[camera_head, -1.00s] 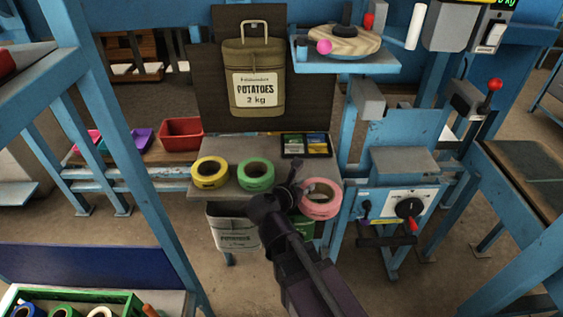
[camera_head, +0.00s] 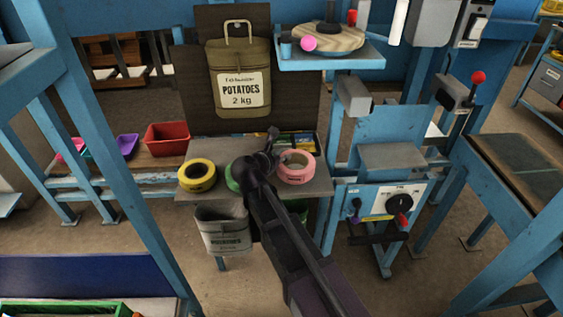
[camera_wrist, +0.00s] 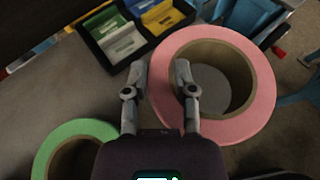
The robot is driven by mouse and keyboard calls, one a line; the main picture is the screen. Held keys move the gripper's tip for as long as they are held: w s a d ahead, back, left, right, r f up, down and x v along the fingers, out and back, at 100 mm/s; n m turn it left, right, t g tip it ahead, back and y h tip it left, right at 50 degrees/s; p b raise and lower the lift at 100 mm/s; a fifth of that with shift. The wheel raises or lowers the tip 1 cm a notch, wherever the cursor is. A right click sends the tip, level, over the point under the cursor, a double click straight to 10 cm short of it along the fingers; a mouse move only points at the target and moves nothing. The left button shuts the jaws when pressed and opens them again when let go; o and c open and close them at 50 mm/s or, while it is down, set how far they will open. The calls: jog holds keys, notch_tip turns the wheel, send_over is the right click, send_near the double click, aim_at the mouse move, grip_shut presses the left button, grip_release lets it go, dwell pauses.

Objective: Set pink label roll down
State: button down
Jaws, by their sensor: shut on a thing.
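The pink label roll (camera_head: 298,178) is over the right part of the grey shelf (camera_head: 215,192) in the head view. In the wrist view the pink roll (camera_wrist: 262,85) fills the right side, with its hole facing up. My gripper (camera_wrist: 159,75) is shut on its left wall, one finger inside the hole and one outside. My gripper (camera_head: 280,158) also shows in the head view. Grey surface shows through the hole. I cannot tell whether the roll touches the shelf.
A green roll (camera_wrist: 75,129), partly hidden by my arm in the head view, and a yellow roll (camera_head: 197,176) are to the left. A dark tray with cards (camera_wrist: 118,40) lies behind.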

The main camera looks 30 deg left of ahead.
jog(key=shift+w, duration=0.1)
jog(key=shift+w+a, duration=0.2)
jog(key=shift+a, duration=0.05)
jog(key=shift+w+a+f+b, duration=0.2)
jog(key=shift+f+b, duration=0.4)
jog(key=shift+f, duration=0.05)
jog(key=shift+f+b, duration=1.2)
jog(key=shift+b, duration=0.05)
jog(key=shift+f, duration=0.2)
jog(key=shift+c, duration=2.2)
grip_release()
jog(key=shift+r, duration=0.1)
jog(key=shift+r, duration=0.15)
